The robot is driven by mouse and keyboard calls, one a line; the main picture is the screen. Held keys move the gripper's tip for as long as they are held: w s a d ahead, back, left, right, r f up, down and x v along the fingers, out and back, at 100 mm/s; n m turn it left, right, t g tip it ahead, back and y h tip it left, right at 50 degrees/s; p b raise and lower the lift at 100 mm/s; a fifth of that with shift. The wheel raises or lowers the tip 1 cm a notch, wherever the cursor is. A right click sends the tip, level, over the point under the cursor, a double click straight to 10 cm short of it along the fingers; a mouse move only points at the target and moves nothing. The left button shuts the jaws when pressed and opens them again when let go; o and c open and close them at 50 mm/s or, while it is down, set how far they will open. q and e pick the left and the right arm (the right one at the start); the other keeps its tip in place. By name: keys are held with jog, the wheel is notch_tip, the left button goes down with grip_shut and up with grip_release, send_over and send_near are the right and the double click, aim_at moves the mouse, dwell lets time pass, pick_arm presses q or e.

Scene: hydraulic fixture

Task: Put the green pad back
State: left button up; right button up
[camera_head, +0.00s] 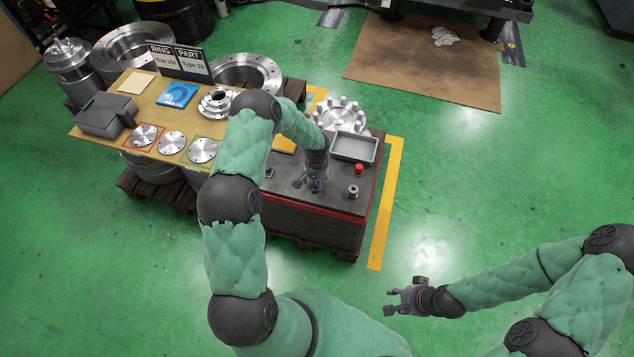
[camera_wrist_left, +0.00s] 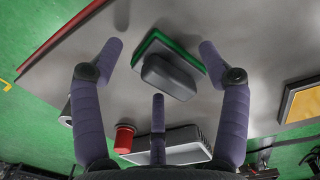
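The green pad (camera_wrist_left: 188,49) shows in the left wrist view as a dark plate with a green edge and a grey block-shaped handle (camera_wrist_left: 168,76) on top. It rests on the grey tabletop. My left gripper (camera_head: 313,184) is low over the dark cabinet top and hides the pad in the head view. In the left wrist view, its fingers (camera_wrist_left: 160,62) are spread, with the pad between and beyond them; contact is not visible. My right gripper (camera_head: 404,298) is open and empty over the green floor at the lower right.
On the cabinet stand a grey tray (camera_head: 354,147), a red cap (camera_head: 359,169) and a small metal cylinder (camera_head: 352,192). The wooden table (camera_head: 126,117) holds metal discs on red- and green-edged squares, a blue part (camera_head: 178,94) and a grey box (camera_head: 104,114).

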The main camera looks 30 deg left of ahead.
pick_arm(q)
jog(key=shift+r, duration=0.2)
notch_tip(320, 180, up, 12)
jog(key=p, duration=0.5)
jog(key=s+d+f+h, duration=0.2)
jog(key=s+d+f, duration=0.1)
jog(key=s+d, duration=0.4)
jog(key=s+d+f+h, duration=0.1)
jog(key=s+d+f, duration=0.25)
jog(key=d, duration=0.55)
jog(key=s+d, duration=0.3)
jog(key=s, duration=0.3)
jog(key=s+d, duration=0.3)
jog(key=s, duration=0.4)
jog(key=shift+s+r+h, duration=0.2)
jog(key=shift+s+h, duration=0.05)
jog(key=shift+h, duration=0.15)
